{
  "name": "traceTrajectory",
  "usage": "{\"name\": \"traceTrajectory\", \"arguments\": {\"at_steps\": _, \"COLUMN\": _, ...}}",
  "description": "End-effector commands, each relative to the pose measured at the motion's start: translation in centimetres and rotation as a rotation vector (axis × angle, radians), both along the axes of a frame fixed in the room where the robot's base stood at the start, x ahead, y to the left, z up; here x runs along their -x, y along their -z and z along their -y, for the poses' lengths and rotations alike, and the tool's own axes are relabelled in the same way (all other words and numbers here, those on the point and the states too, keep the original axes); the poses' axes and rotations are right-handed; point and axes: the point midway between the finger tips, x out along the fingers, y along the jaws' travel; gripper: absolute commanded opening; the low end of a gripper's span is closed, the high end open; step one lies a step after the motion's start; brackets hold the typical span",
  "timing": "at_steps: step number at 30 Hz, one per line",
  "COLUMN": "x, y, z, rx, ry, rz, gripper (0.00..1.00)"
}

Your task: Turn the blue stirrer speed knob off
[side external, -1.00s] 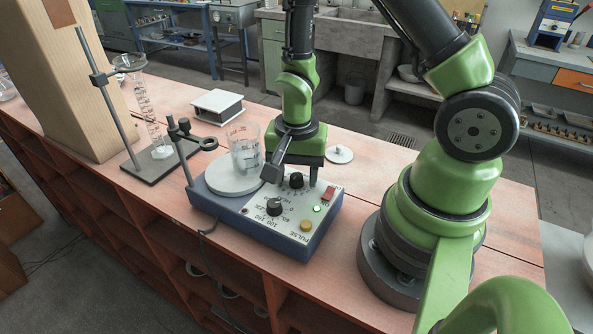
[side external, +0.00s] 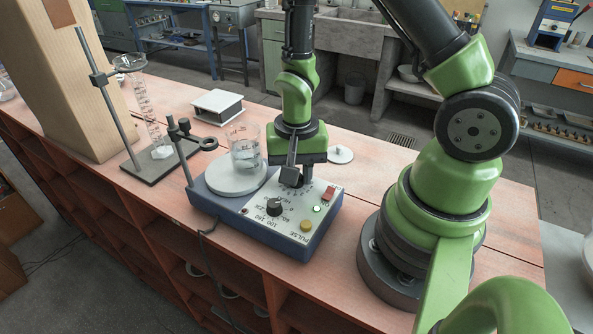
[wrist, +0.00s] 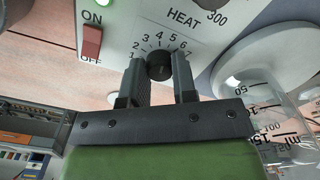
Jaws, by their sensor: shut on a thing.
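The blue stirrer (side external: 235,222) stands on the bench with a pale control panel. My gripper (wrist: 159,72) is shut on this knob, one finger on each side. In the side view my gripper (side external: 299,178) points down at the back of the panel and mostly hides the knob. I cannot make out the knob's pointer. A second black knob (side external: 274,206), for heat, sits nearer the front and is free.
A glass beaker (side external: 246,147) stands on the stirrer's round plate (side external: 232,185), close left of my gripper. A red ON/OFF switch (side external: 328,194), a lit green lamp (side external: 317,209) and a yellow button (side external: 306,226) are on the panel. A ring stand (side external: 150,168) is further left.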

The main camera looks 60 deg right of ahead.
Motion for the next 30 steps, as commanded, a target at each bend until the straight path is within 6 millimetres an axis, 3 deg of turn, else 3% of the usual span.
{"name": "traceTrajectory", "arguments": {"at_steps": 30, "x": 0.13, "y": -0.04, "z": -0.04, "rx": -0.002, "ry": -0.965, "rz": -0.004, "gripper": 0.02}}
